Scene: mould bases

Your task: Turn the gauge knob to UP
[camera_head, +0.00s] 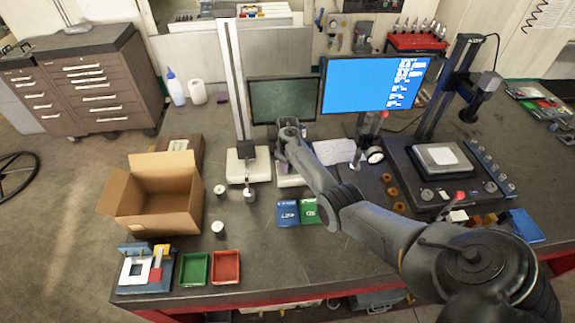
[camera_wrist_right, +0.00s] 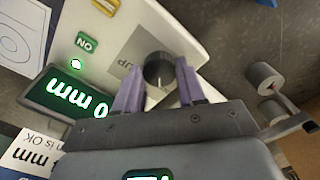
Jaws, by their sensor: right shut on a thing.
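The gauge box (camera_wrist_right: 209,30) is white, with a black round knob (camera_wrist_right: 157,69), an UP label on a grey patch left of the knob, a green ON button (camera_wrist_right: 86,43) and a lit green mm display (camera_wrist_right: 68,96). My right gripper (camera_wrist_right: 158,84) has its two lilac fingers on either side of the knob and is shut on it. A pale line shows on the knob's near side, not toward the UP label. In the head view my right gripper (camera_head: 282,163) points down over the white gauge box (camera_head: 290,181), which my arm partly hides. My left gripper is not in view.
A tall white column stand (camera_head: 232,80) stands just left of the gripper. Blue and green cards (camera_head: 288,213) lie in front. An open cardboard box (camera_head: 160,205) is at left, and two monitors (camera_head: 375,85) stand behind.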

